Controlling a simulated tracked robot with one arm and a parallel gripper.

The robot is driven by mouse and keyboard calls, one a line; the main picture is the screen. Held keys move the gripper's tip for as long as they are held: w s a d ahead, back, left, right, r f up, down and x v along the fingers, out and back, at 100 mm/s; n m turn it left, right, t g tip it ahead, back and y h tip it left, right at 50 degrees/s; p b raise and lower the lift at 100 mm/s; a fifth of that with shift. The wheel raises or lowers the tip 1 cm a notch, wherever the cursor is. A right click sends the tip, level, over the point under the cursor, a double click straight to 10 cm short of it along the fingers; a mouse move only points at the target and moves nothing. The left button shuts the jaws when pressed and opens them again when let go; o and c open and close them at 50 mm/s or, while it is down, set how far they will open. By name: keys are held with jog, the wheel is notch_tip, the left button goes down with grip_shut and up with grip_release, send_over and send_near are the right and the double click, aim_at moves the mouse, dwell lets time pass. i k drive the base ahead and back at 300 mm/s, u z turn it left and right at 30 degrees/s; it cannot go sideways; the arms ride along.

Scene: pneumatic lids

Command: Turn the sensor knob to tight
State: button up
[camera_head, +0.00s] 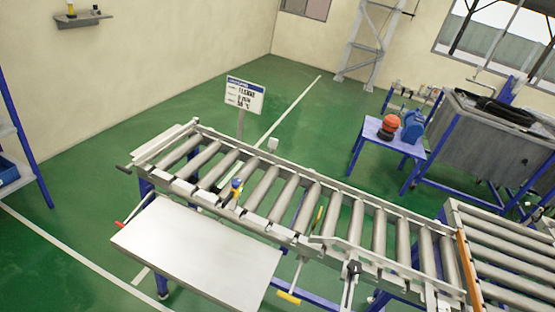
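A small sensor-like device (236,187) with a blue top and a yellow part stands on the near rail of the roller conveyor (320,240), left of the middle. It is too small to make out a knob or its setting. A small grey-white box (273,144) sits at the conveyor's far rail. A sign with a blue header (245,95) stands on a post behind the conveyor; its text is too small to read surely. My gripper is not in view.
A pale flat table (198,250) stands in front of the conveyor. A dark bracket (352,270) is on the near rail. Behind right are a small blue-legged table (372,130) with an orange-black item (390,124) and a grey tank (490,130). Green floor is open behind and left.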

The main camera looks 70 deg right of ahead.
aim_at(236, 183)
jog(key=z, duration=0.4)
jog(key=i, duration=0.7)
jog(key=z, duration=0.45)
jog(key=k, duration=0.9)
jog(key=z, duration=0.2)
jog(key=i, duration=0.9)
jog(key=u, duration=0.1)
